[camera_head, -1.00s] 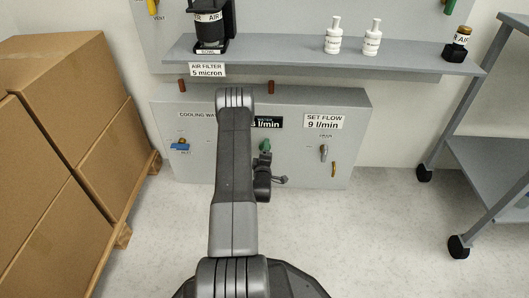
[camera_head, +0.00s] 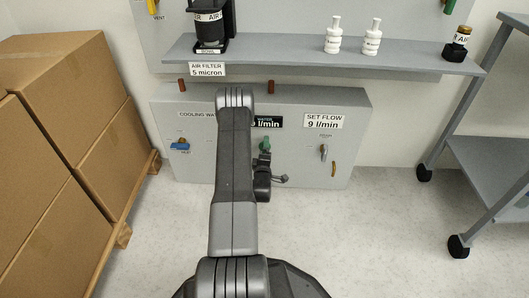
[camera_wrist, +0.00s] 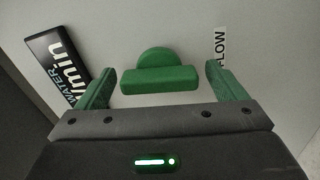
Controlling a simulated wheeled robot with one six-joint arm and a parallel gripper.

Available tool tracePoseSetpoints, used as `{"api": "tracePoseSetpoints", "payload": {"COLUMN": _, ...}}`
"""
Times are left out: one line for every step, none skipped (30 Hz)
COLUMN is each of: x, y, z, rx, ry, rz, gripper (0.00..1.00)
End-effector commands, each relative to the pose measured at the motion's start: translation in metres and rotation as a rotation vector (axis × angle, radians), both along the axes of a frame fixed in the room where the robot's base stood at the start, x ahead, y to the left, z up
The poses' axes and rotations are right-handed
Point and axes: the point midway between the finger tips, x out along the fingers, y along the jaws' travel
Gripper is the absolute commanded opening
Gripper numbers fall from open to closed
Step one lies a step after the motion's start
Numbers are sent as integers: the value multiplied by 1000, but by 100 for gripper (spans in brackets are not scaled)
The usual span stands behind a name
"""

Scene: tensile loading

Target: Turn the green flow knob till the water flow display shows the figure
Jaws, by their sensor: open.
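The green flow knob (camera_wrist: 160,78) is on the grey panel, and its bar lies nearly level in the wrist view. It also shows just right of my arm in the head view (camera_head: 266,143). My gripper (camera_wrist: 159,70) is open, with one green finger on each side of the knob and a visible gap on both sides. The black water flow display (camera_head: 268,122) is partly covered by my arm; its figure looks like 9 l/min, though the digit's left edge is hidden. It is tilted and cut off in the wrist view (camera_wrist: 60,62). The set flow label (camera_head: 324,121) reads 9 l/min.
A blue valve handle (camera_head: 180,146) is at the panel's left, and a drain lever (camera_head: 324,152) at its right. A shelf (camera_head: 290,56) with bottles and an air filter overhangs the panel. Cartons (camera_head: 60,130) stand left, a grey cart (camera_head: 485,165) right. The floor between is clear.

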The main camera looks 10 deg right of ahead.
Motion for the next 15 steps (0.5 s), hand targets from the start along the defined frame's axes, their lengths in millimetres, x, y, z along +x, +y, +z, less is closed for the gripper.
{"api": "tracePoseSetpoints", "payload": {"x": 0, "y": 0, "z": 0, "rx": 0, "ry": -1, "rz": 0, "gripper": 91}}
{"api": "tracePoseSetpoints", "payload": {"x": 0, "y": 0, "z": 0, "rx": 0, "ry": -1, "rz": 0, "gripper": 91}}
{"api": "tracePoseSetpoints", "payload": {"x": -1, "y": 1, "z": 1, "rx": 0, "ry": 0, "rz": 0, "gripper": 91}}
{"api": "tracePoseSetpoints", "payload": {"x": -3, "y": 1, "z": 1, "rx": 0, "ry": 0, "rz": 0, "gripper": 91}}
{"api": "tracePoseSetpoints", "payload": {"x": -5, "y": 2, "z": 1, "rx": 1, "ry": 2, "rz": 0, "gripper": 91}}
{"api": "tracePoseSetpoints", "payload": {"x": -9, "y": 3, "z": 1, "rx": 1, "ry": 3, "rz": 0, "gripper": 91}}
{"api": "tracePoseSetpoints", "payload": {"x": -13, "y": 4, "z": 1, "rx": 1, "ry": 2, "rz": 0, "gripper": 91}}
{"api": "tracePoseSetpoints", "payload": {"x": -18, "y": 5, "z": 2, "rx": 1, "ry": 3, "rz": 0, "gripper": 91}}
{"api": "tracePoseSetpoints", "payload": {"x": -25, "y": 7, "z": 2, "rx": 1, "ry": 4, "rz": 1, "gripper": 91}}
{"api": "tracePoseSetpoints", "payload": {"x": -31, "y": 9, "z": 3, "rx": 1, "ry": 5, "rz": 1, "gripper": 91}}
{"api": "tracePoseSetpoints", "payload": {"x": -38, "y": 11, "z": 2, "rx": 1, "ry": 5, "rz": 2, "gripper": 91}}
{"api": "tracePoseSetpoints", "payload": {"x": -47, "y": 14, "z": 2, "rx": 2, "ry": 6, "rz": 2, "gripper": 91}}
{"api": "tracePoseSetpoints", "payload": {"x": -54, "y": 16, "z": 3, "rx": 2, "ry": 6, "rz": 2, "gripper": 91}}
{"api": "tracePoseSetpoints", "payload": {"x": -61, "y": 18, "z": 3, "rx": 2, "ry": 6, "rz": 2, "gripper": 91}}
{"api": "tracePoseSetpoints", "payload": {"x": -70, "y": 21, "z": 2, "rx": 2, "ry": 6, "rz": 2, "gripper": 91}}
